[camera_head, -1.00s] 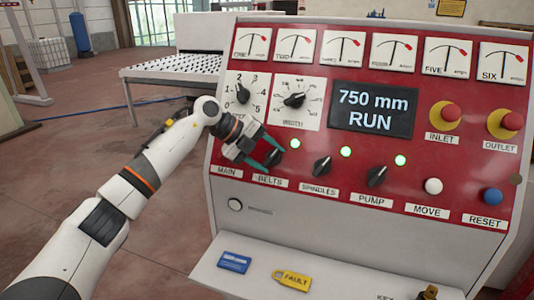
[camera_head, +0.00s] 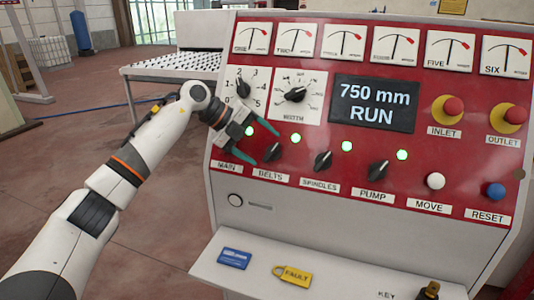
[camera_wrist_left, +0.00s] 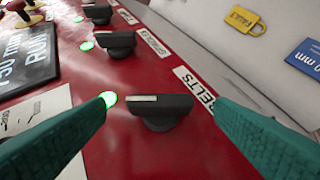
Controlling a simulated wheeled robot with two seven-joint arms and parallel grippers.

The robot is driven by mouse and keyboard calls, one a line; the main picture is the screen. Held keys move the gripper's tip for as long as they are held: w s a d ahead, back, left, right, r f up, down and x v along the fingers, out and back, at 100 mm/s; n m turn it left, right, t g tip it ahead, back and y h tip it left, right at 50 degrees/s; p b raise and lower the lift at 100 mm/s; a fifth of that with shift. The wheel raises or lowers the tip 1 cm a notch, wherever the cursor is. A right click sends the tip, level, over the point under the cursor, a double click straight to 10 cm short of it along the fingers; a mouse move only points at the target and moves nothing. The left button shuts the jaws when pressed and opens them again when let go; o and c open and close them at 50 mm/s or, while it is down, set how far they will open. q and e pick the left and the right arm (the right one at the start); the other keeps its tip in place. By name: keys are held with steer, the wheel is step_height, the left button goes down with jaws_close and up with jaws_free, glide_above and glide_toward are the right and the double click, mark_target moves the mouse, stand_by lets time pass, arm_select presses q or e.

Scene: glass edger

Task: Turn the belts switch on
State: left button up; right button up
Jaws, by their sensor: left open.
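The belts switch (camera_head: 272,152) is a black rotary knob above the BELTS label on the red panel. It also shows in the left wrist view (camera_wrist_left: 160,110), its bar lying the same way as the other knobs there. The green lamp (camera_head: 295,138) beside it is lit. My left gripper (camera_head: 266,146) is open, its teal fingers pointing at the panel on either side of the knob. In the left wrist view the fingers stand apart from the knob, with a gap on both sides. The main switch is hidden behind my gripper. My right gripper is not in view.
The spindles knob (camera_head: 322,161) and pump knob (camera_head: 378,169) sit to the right, with lit green lamps. Two dials (camera_head: 295,95) and a display (camera_head: 373,104) reading 750 mm RUN are above.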

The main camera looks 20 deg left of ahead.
arm_select(q)
steer(key=b+v, duration=0.2)
steer(key=v, duration=0.6)
steer(key=shift+s+a+r, duration=0.15)
steer(key=shift+a+r, duration=0.1)
